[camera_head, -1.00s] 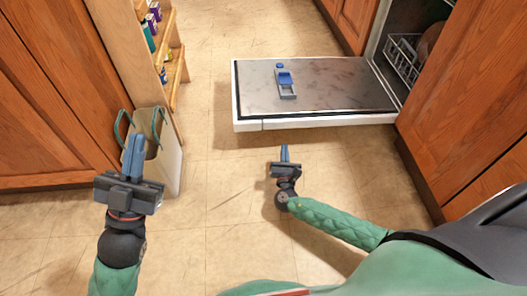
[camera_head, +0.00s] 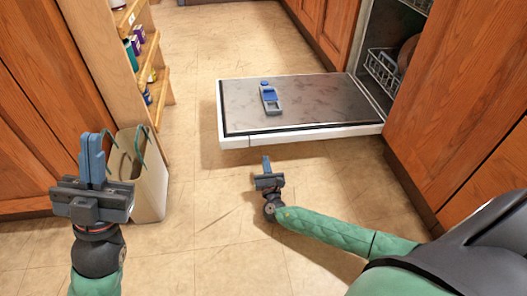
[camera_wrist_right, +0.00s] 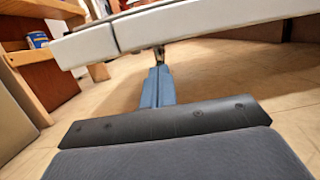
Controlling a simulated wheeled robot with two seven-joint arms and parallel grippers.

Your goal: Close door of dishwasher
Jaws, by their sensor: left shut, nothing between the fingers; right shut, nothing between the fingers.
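The dishwasher door (camera_head: 320,97) is folded fully down and lies flat above the floor, its inner face up. A small grey and blue object (camera_head: 270,98) lies on it. The open dishwasher cavity (camera_head: 376,48) shows at the upper right. My right gripper (camera_head: 266,165) is shut and empty, just in front of the door's near edge. In the right wrist view the white door edge (camera_wrist_right: 190,28) runs above the closed blue fingers (camera_wrist_right: 157,88). I cannot tell whether they touch it. My left gripper (camera_head: 93,160) is shut and empty, at the left, far from the door.
A beige bin (camera_head: 152,185) with green handles stands beside my left gripper. A wooden shelf (camera_head: 150,55) with small bottles is behind it. Wooden cabinets (camera_head: 470,130) flank the dishwasher at the right. A dish rack (camera_head: 383,68) sits inside it. The middle floor is clear.

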